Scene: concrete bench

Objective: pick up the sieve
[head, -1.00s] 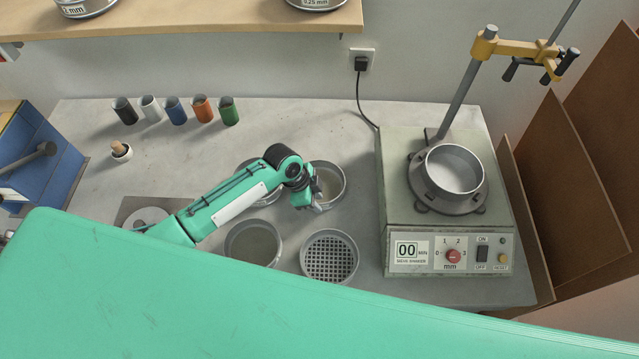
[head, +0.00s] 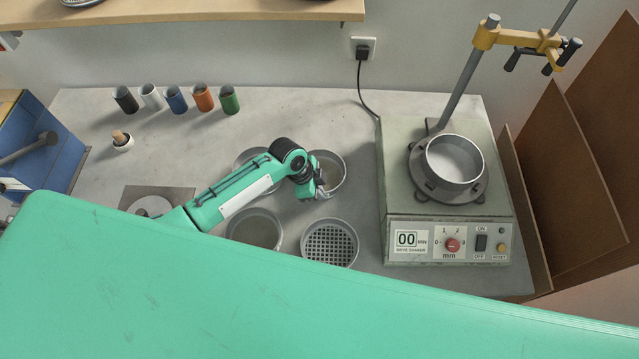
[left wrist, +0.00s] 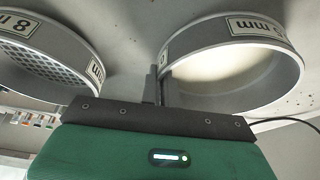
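Several round grey sieves stand on the bench. One sieve (head: 336,172) is at the back, just beyond the tip of my left arm; it is the right one in the left wrist view (left wrist: 235,92), with a pale fine bottom and a partly readable mm label. My left gripper (head: 322,191) is at its near rim. In the left wrist view its thin fingers (left wrist: 160,88) are close together with the sieve wall between them. A coarse-mesh sieve (head: 330,243) is nearer; another (head: 255,229) is left of it. A further sieve (head: 250,157) is partly hidden behind my arm. My right gripper is out of view.
A sieve shaker (head: 448,228) with a ring on top and a clamp post stands at the right. Bare bench (head: 300,115) lies behind the sieves.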

